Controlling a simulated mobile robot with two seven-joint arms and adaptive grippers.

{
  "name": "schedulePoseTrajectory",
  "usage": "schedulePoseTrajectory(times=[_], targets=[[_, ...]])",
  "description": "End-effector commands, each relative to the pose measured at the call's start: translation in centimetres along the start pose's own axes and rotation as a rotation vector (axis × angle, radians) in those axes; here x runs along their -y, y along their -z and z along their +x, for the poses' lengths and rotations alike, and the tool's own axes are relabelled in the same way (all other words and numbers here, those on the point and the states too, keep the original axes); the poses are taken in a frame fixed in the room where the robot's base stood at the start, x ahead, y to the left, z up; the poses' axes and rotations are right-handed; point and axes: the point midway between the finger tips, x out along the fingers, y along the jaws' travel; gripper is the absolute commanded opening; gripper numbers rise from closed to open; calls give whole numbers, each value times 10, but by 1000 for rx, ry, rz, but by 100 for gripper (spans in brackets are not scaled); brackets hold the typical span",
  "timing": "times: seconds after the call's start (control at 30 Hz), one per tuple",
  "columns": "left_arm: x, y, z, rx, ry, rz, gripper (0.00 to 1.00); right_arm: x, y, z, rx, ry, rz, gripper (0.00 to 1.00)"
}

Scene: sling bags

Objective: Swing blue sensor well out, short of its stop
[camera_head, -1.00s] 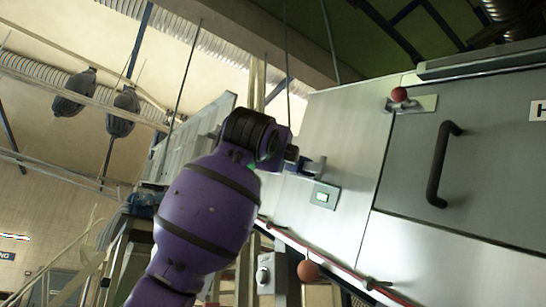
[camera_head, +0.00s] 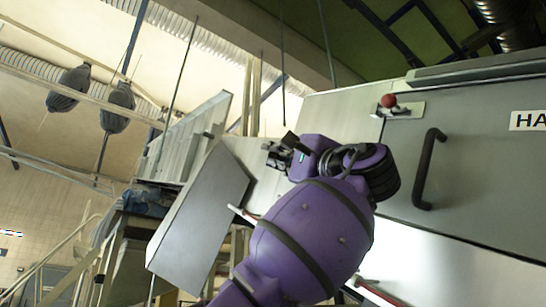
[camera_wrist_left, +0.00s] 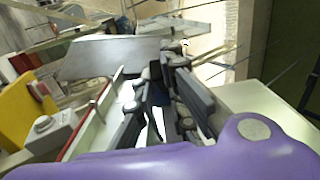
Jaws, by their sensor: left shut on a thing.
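My left gripper (camera_head: 280,153) shows in the head view beside the machine's left end, pointing left. In the left wrist view its dark fingers (camera_wrist_left: 160,95) are closed together on something mostly hidden by them. A flat grey panel (camera_head: 198,215) stands out at an angle left of the gripper. The panel also shows in the left wrist view (camera_wrist_left: 110,57), with its right end close to the fingertips. My right gripper is not in view.
The machine's grey door (camera_head: 480,160) with a black handle (camera_head: 428,168) and a red knob (camera_head: 388,101) is at the right. In the left wrist view a yellow part (camera_wrist_left: 20,112) and a red-edged white strip (camera_wrist_left: 92,125) lie left of the fingers.

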Motion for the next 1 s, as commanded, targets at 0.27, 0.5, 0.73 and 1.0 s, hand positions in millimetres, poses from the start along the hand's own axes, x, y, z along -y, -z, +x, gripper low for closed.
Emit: schedulePoseTrajectory(times=[0.27,0.5,0.73,1.0], targets=[[0,1,-10,96,0,4,0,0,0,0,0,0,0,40],[0,1,-12,118,1,3,0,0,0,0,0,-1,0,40],[0,1,-12,118,1,3,0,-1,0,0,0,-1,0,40],[0,1,-12,118,0,2,30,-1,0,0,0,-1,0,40]])
